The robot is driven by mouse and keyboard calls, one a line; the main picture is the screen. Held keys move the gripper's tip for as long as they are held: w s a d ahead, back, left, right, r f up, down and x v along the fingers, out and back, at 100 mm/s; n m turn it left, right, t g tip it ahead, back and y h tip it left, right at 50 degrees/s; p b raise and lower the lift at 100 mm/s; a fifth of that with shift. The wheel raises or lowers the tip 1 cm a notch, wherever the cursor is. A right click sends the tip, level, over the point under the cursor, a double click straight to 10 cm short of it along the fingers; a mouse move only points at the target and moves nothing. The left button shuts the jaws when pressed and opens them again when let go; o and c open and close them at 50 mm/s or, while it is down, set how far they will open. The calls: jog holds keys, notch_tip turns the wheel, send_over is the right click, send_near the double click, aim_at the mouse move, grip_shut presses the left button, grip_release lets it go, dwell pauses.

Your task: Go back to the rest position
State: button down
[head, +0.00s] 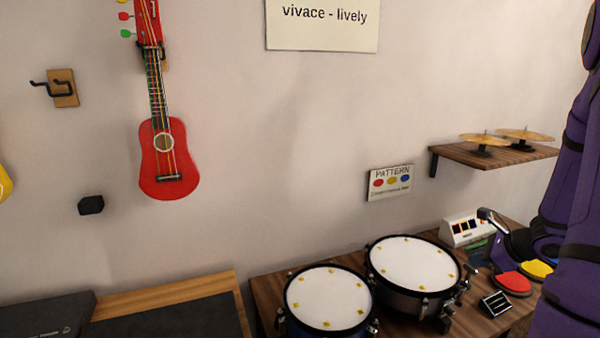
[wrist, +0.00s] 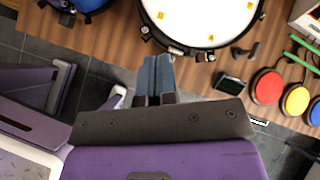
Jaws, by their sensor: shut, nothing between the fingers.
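My gripper (wrist: 155,80) is shut and empty in the wrist view. Its blue fingertips lie together in front of the near edge of the wooden drum table (wrist: 110,40), below the larger drum. In the head view my purple arm fills the right edge. A dark gripper end shows over the right part of the table (head: 490,215), but the fingertips are hard to make out there.
Two white-topped drums, a smaller (head: 328,298) and a larger (head: 413,264), stand on the table. Red (head: 514,282) and yellow (head: 537,269) pads lie near my arm. A shelf with cymbals (head: 485,140) juts from the wall. A red ukulele (head: 163,150) hangs at left.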

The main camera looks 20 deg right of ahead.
jog(key=a+r+n+g+y, duration=0.1)
jog(key=a+r+n+g, duration=0.1)
jog(key=a+r+n, duration=0.7)
jog(key=a+r+n+g+y, duration=0.1)
jog(key=a+r+n, duration=0.5)
jog(key=a, duration=0.5)
jog(key=s+a+r+n+h, duration=0.5)
jog(key=s+a+r+n, duration=0.5)
jog(key=s+n, duration=0.3)
jog(key=shift+s+a+r, duration=0.4)
jog(key=shift+s+r, duration=0.3)
jog(key=shift+s, duration=0.25)
